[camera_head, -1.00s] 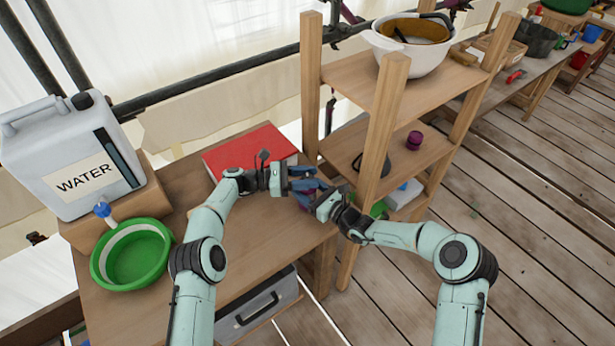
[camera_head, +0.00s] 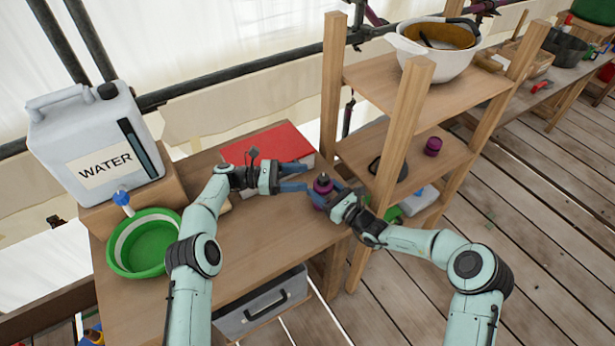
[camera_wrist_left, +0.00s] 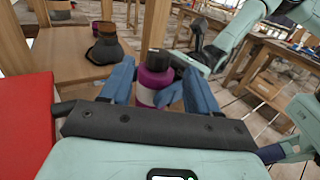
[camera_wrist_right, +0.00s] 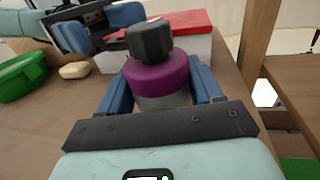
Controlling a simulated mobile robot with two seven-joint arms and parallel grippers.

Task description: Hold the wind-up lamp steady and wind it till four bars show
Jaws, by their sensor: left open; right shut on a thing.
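The wind-up lamp (camera_head: 322,188) is a small purple and grey cylinder with a dark knob (camera_wrist_right: 150,40) on top. It stands upright at the right end of the wooden table. My right gripper (camera_head: 325,196) is shut on its lower body from the right. My left gripper (camera_head: 298,185) is open, just left of the lamp. In the left wrist view the lamp (camera_wrist_left: 155,82) appears between the spread blue fingers; I cannot tell if they touch it. No charge bars are visible; the lower front is partly hidden by fingers.
A water can (camera_head: 95,140) and green basin (camera_head: 148,246) are at left. The front table top is clear.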

